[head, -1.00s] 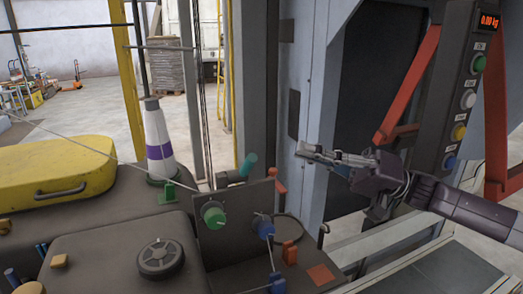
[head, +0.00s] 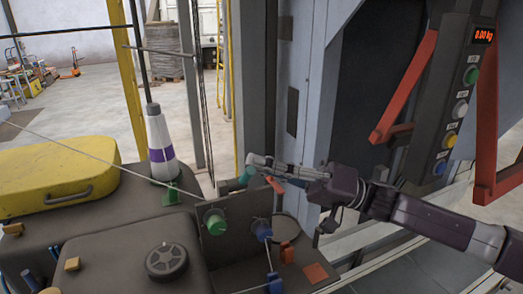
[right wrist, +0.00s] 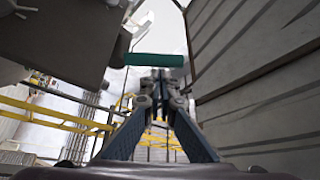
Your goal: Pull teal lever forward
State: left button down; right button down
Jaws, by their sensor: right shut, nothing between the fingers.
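The teal lever (head: 246,176) stands behind the upright dark panel (head: 228,220). In the right wrist view its handle (right wrist: 153,60) lies crosswise just beyond my fingertips. My right gripper (head: 252,160) reaches in from the right and is shut and empty. Its fingertips (right wrist: 160,76) are at the handle's upper end in the head view and partly overlap it. I cannot tell whether they touch it. My left gripper is not in view.
The panel carries a green knob (head: 215,222) and a blue knob (head: 263,232). An orange-red piece (head: 276,184) sits just below my right fingers. A striped cone (head: 160,145) and a yellow case (head: 58,175) stand left. A button post (head: 462,100) stands right.

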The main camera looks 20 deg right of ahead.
jog(key=shift+a+f, duration=0.1)
jog(key=shift+f, duration=0.05)
jog(key=shift+s, duration=0.1)
jog(key=n+b, duration=0.1)
jog(key=n+g+y, duration=0.1)
jog(key=n, duration=0.1)
jog(key=s+f+n+b, duration=0.1)
jog(key=shift+g+y+b, duration=0.35)
jog(key=shift+g+y, duration=0.05)
jog(key=shift+r, duration=0.2)
